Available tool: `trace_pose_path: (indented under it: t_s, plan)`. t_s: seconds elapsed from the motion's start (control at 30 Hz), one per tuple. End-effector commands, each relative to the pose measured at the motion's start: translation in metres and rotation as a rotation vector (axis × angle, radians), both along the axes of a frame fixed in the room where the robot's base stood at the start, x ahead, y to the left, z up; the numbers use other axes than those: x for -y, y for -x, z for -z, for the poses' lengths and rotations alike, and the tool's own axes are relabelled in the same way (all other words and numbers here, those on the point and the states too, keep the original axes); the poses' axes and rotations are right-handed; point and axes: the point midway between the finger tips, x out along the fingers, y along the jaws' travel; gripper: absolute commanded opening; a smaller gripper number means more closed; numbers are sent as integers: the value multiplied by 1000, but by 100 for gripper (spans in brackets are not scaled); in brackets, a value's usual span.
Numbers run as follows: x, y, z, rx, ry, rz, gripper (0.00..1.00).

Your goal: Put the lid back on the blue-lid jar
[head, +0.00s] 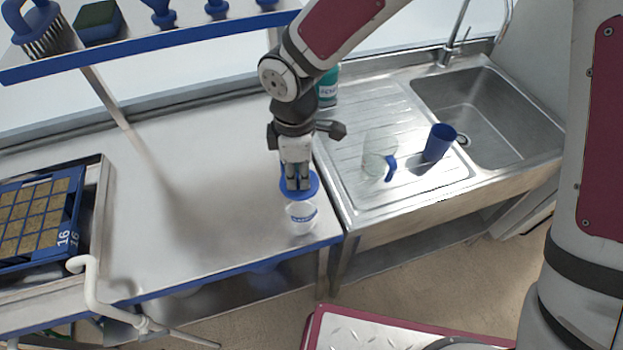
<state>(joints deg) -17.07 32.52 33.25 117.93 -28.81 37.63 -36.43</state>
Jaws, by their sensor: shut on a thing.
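My gripper (298,184) points down over the right front part of the steel bench and is shut on the blue lid (312,189). The lid is a flat blue disc, held roughly level. The lid appears just above and behind the jar in this view. The jar's mouth shows at least in part, so the lid is not seated on it. The exact gap between lid and jar cannot be told.
To the right, a clear jug (378,155) with a blue handle and a blue cup (439,143) stand on the drainboard by the sink (480,110). A green bottle (328,88) stands behind my arm. A seed tray (72,212) is at left. The bench middle is clear.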

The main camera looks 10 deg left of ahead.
Motion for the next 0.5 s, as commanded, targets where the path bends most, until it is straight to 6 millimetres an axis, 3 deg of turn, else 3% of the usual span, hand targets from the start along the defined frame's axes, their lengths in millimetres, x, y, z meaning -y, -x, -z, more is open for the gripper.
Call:
trace_pose_path:
  t_s: [0.5]
  plan:
    - [0, -2, 42, -1, 0, -1, 0]
